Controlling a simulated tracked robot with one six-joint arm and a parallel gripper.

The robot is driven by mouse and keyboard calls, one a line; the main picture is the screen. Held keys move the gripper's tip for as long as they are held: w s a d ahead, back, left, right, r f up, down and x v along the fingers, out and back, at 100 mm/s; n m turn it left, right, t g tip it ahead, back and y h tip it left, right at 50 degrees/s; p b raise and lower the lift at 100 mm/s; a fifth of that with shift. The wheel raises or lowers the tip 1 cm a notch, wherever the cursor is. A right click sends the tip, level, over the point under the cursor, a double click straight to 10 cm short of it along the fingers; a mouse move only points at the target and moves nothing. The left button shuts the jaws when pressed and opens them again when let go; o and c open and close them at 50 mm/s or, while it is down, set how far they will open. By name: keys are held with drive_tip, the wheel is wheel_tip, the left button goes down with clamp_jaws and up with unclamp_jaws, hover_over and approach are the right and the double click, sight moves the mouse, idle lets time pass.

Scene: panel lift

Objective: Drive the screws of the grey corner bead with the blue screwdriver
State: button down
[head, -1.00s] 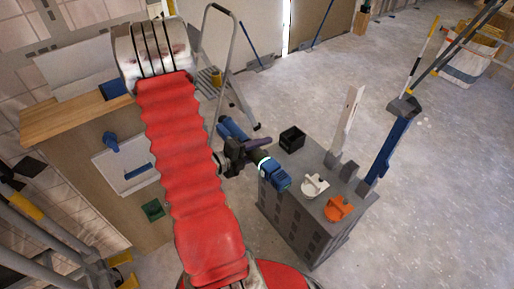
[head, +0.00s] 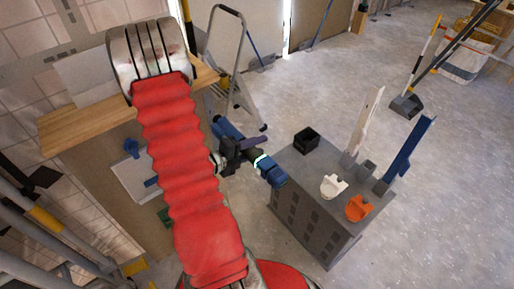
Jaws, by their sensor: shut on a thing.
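My gripper (head: 230,154) shows as a dark shape beside the red arm sleeve, above the floor and left of the grey cart. It is shut on what looks like the blue screwdriver (head: 272,174), a thick blue and black tool with a pale glowing ring. The tool slants down to the right, its lower end near the cart's left edge in the picture. The fingertips and the tool's bit cannot be made out. I cannot pick out the grey corner bead or its screws in this view.
The grey cart (head: 312,232) carries a black bin (head: 306,140), a white item (head: 333,187), an orange item (head: 358,208) and upright white and blue strips. A wood-topped bench (head: 85,126) is left, a stepladder (head: 243,75) behind. Floor at right is largely clear.

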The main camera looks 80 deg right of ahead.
drive_tip(key=shift+w+d, duration=0.15)
drive_tip(key=shift+w, duration=0.05)
drive_tip(key=shift+w+d+r, duration=0.1)
drive_tip(key=shift+w+d, duration=1.05)
drive_tip(key=shift+w, duration=0.1)
drive_tip(key=shift+w+d+r, duration=0.1)
drive_tip(key=shift+w+d, duration=0.55)
drive_tip(key=shift+w, duration=0.15)
idle(3.2)
drive_tip(key=shift+s, duration=0.1)
idle(0.7)
drive_tip(key=shift+s+a, duration=1.55)
drive_tip(key=shift+s, duration=0.1)
drive_tip(key=shift+s, duration=0.15)
